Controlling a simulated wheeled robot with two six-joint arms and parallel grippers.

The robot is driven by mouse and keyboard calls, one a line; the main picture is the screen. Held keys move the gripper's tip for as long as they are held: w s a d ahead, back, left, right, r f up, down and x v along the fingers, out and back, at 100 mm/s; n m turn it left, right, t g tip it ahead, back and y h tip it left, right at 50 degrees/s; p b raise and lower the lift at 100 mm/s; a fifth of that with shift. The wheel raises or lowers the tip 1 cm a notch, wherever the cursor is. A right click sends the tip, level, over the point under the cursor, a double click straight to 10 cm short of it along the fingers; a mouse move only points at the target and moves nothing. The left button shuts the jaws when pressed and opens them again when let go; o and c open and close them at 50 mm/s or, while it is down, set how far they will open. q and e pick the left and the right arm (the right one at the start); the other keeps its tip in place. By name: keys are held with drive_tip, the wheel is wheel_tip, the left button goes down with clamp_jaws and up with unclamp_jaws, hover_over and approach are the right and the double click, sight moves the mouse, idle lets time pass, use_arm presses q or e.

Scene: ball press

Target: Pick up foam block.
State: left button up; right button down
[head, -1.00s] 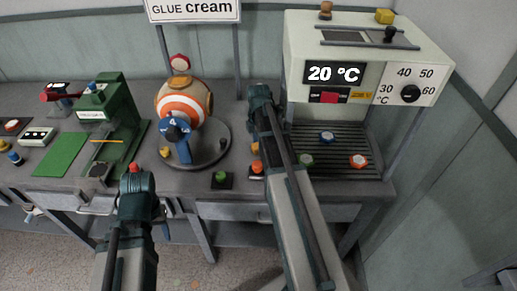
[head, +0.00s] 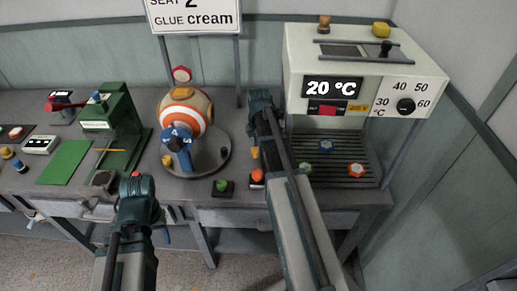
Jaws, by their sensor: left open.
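I cannot make out with certainty which thing is the foam block. A small yellow block (head: 381,30) sits on top of the white heating machine at the right, but I cannot tell whether it is foam. My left gripper (head: 137,184) is at the lower left, in front of the table's front edge, open and seen from behind. Its fingers are mostly hidden by its own wrist, and a red spot shows at its top. My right gripper (head: 261,100) reaches over the table between the ball and the machine; its fingers are too hidden to judge.
The white machine (head: 300,60) reads 20 °C. An orange-striped ball (head: 184,97) sits on a round grey base (head: 215,165). A green press (head: 122,125) and a green mat (head: 65,163) are at the left. Buttons (head: 222,187) line the table front. Colored knobs (head: 326,146) lie on the machine's grille.

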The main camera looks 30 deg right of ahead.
wheel_tip(320, 180, up, 8)
drive_tip(key=p, duration=0.6)
drive_tip(key=shift+f, duration=0.25)
drive_tip(key=c, duration=0.9)
unclamp_jaws()
drive_tip(key=c, duration=0.6)
drive_tip(key=shift+s+d, duration=0.1)
drive_tip(key=shift+d, duration=0.05)
drive_tip(key=shift+c, duration=0.2)
